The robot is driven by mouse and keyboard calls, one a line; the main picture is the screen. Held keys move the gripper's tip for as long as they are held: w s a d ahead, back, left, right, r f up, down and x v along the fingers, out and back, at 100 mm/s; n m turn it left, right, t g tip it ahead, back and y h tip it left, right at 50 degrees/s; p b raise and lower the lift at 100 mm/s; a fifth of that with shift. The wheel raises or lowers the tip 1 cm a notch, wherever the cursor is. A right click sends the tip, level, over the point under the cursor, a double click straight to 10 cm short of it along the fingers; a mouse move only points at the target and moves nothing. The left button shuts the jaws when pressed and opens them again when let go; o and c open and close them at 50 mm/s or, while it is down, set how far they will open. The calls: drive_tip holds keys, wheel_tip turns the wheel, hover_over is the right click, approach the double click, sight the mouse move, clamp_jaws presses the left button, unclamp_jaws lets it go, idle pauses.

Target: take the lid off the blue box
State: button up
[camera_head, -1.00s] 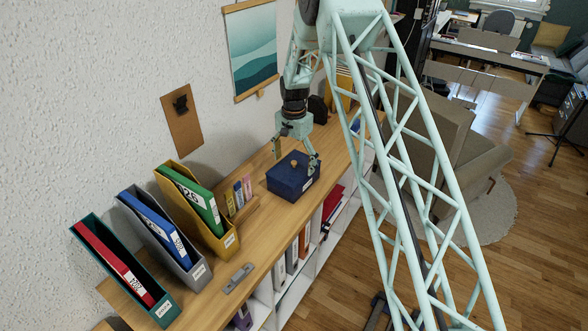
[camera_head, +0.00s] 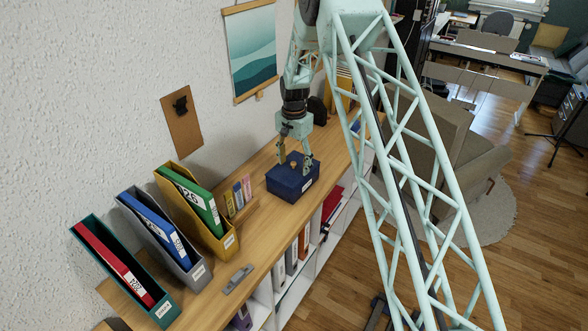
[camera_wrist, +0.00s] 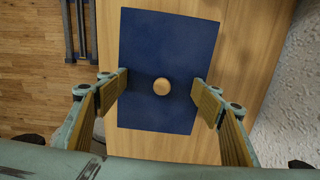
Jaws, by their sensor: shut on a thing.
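The blue box (camera_head: 287,187) stands on the wooden shelf top with its lid (camera_wrist: 160,35) on it. A round wooden knob (camera_wrist: 162,87) rises from the middle of the lid and also shows in the head view (camera_head: 293,164). My gripper (camera_wrist: 160,82) is over the box, one finger toward the wall and one toward the room. The fingers are closed across the lid near its two long edges, with the knob between them and clear of both. The exact contact at the lid's edges is hidden. No gap shows between lid and box in the head view.
Small upright books (camera_head: 238,194) stand left of the box. Green, grey and yellow file holders (camera_head: 214,245) stand further left. A grey hole-punch-like object (camera_head: 238,279) lies near the shelf's front edge.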

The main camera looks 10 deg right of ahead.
drive_tip(key=shift+s+a+f, duration=0.1)
drive_tip(key=shift+a+f, duration=0.05)
drive_tip(key=shift+f, duration=0.15)
drive_tip(key=shift+r, duration=0.2)
drive_tip(key=shift+c, duration=0.9)
drive_tip(key=shift+a+r, duration=0.15)
drive_tip(key=shift+r, duration=0.35)
clamp_jaws()
wheel_tip(320, 180, up, 2)
drive_tip(key=shift+r+b, duration=0.1)
drive_tip(key=shift+b, duration=0.2)
drive_tip(key=s+a+b, duration=0.1)
drive_tip(key=s+a, duration=0.1)
drive_tip(key=s, duration=0.5)
drive_tip(key=s+a+r+b, duration=0.1)
drive_tip(key=s+a, duration=0.1)
drive_tip(key=s, duration=0.6)
drive_tip(key=shift+a+r, duration=0.2)
drive_tip(key=shift+r, duration=0.05)
